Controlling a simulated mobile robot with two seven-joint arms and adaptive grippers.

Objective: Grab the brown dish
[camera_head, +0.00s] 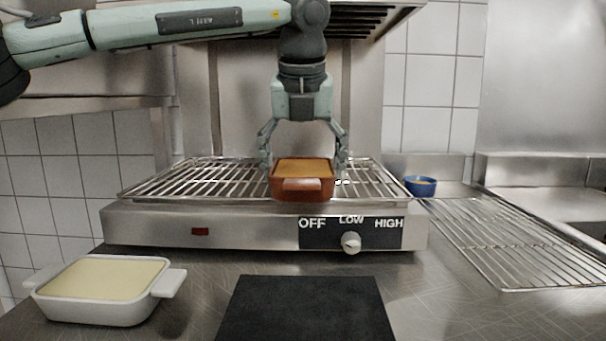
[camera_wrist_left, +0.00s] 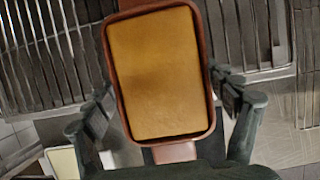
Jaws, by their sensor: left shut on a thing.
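The brown dish (camera_head: 302,188) is rectangular with a flat golden-orange filling and a tab handle facing me. In the head view it is at the front middle of the wire rack on the metal warmer. My left gripper (camera_head: 304,165) points down from above, with one finger at each side of the dish, and is shut on it. In the left wrist view the dish (camera_wrist_left: 160,75) fills the middle between the two fingers (camera_wrist_left: 168,112). I cannot tell whether the dish touches the rack. My right gripper is not in view.
The warmer (camera_head: 250,232) has a dial (camera_head: 351,242) on its front. A white dish (camera_head: 95,312) with pale filling stands front left, beside a black mat (camera_head: 305,310). A blue bowl (camera_head: 420,187) and a wire grid (camera_head: 520,245) are at the right.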

